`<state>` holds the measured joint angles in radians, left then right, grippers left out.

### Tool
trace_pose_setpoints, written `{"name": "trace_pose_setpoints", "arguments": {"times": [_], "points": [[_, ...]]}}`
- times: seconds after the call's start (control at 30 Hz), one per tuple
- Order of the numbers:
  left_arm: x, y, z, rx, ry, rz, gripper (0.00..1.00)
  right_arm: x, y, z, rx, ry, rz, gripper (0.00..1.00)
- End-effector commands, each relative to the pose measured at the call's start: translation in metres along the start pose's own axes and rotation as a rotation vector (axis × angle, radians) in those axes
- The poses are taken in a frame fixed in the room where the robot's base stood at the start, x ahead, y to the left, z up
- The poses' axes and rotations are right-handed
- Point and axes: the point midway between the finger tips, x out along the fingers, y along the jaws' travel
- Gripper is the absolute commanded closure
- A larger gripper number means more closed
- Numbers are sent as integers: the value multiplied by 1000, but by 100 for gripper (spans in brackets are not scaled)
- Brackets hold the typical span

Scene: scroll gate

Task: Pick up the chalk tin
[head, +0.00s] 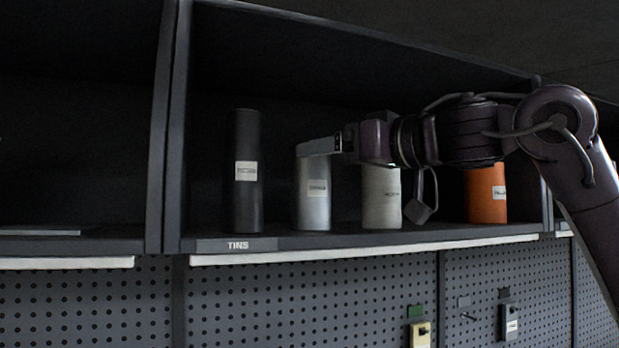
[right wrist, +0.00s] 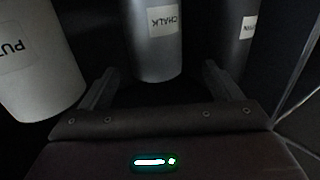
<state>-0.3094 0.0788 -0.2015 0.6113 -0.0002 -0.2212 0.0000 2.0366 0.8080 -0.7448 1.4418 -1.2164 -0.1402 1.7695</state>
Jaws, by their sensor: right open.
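The chalk tin (head: 314,205) is a silver-grey cylinder standing upright on the shelf, second from the left. In the right wrist view, the chalk tin (right wrist: 155,45) appears upside down with its CHALK label facing me. My right gripper (head: 318,150) reaches in from the right at the height of the tin's top and covers part of it. In the wrist view the open fingers (right wrist: 160,75) lie to either side of the tin's line, with a gap on each side. I cannot tell whether the tin is between the fingertips or just beyond them. My left gripper is not in view.
A black tin (head: 243,195) stands left of the chalk tin. A pale grey tin (head: 381,200), its label starting PUT, stands close on the right, and an orange tin (head: 487,200) farther right. The shelf's front edge (head: 350,242) and side wall (head: 172,130) bound the bay.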

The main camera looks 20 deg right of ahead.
Motion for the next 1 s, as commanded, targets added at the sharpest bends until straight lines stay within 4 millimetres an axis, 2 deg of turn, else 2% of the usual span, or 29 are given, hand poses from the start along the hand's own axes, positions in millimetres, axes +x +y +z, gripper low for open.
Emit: {"name": "trace_pose_setpoints", "arguments": {"times": [0.03, 0.27, 0.4, 0.6, 0.9, 0.93, 1.0], "points": [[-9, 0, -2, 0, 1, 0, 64, 8, 0, -4, 1, -3, 0, 15], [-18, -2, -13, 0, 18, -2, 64, 25, 1, -2, 0, -1, 0, 15], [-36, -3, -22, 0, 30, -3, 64, 41, 4, -3, 0, -3, 1, 15], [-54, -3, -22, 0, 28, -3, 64, 67, 4, -1, 0, -2, 0, 15], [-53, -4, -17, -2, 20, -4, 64, 73, 5, 3, 0, 1, 1, 15], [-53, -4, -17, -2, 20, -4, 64, 73, 5, 3, 0, 1, 1, 17], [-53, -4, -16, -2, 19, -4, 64, 73, 4, 3, 0, 1, 0, 26]]}}
